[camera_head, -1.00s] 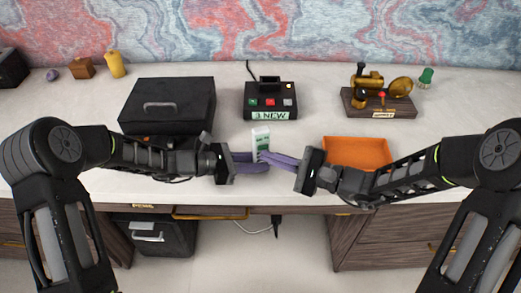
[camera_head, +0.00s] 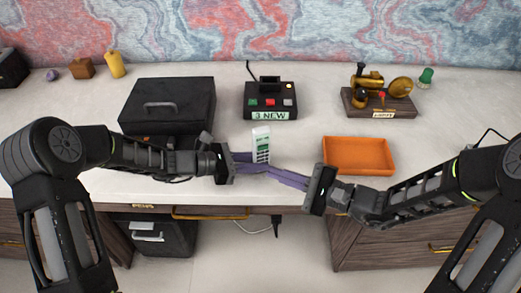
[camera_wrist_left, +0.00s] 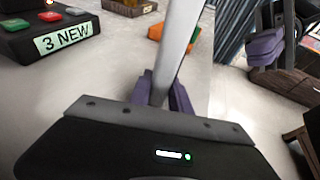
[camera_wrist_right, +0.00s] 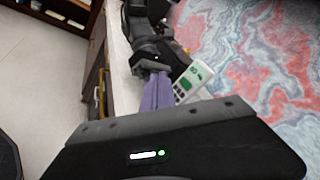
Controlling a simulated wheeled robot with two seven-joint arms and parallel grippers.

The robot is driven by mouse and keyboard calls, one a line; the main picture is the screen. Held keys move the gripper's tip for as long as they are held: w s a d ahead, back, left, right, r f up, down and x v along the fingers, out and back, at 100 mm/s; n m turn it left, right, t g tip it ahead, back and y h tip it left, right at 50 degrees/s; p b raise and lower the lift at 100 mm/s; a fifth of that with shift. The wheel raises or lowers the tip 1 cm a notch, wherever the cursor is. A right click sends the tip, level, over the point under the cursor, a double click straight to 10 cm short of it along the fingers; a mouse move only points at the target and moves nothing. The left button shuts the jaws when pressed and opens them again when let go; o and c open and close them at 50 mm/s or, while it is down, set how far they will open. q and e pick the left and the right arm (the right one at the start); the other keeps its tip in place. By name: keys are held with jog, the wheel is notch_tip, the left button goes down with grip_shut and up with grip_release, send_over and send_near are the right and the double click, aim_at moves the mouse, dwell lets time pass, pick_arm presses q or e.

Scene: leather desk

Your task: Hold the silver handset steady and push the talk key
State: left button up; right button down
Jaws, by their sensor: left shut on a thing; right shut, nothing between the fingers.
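The silver handset (camera_head: 261,139) stands upright over the front of the desk, with a green screen at its top and dark keys below. My left gripper (camera_head: 256,166) is shut on its lower part. In the left wrist view the handset (camera_wrist_left: 178,45) shows edge-on as a grey bar between the purple fingers. In the right wrist view the handset (camera_wrist_right: 193,82) shows its screen and a green key, which looks like the talk key (camera_wrist_right: 185,85). My right gripper (camera_head: 270,171) is shut and empty, its tips close to the handset's lower part; contact cannot be told.
A black base (camera_head: 270,91) with coloured buttons and a "3 NEW" sign stands behind the handset. A black case (camera_head: 168,100) is at left, an orange tray (camera_head: 358,172) at right, and a brass device on a wooden stand (camera_head: 379,104) behind it.

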pick_arm(q)
jog(key=o, duration=1.1)
jog(key=shift+c, duration=0.2)
pick_arm(e)
jog(key=shift+s+d, duration=0.2)
jog(key=shift+s, duration=0.35)
pick_arm(q)
jog(key=v, duration=1.2)
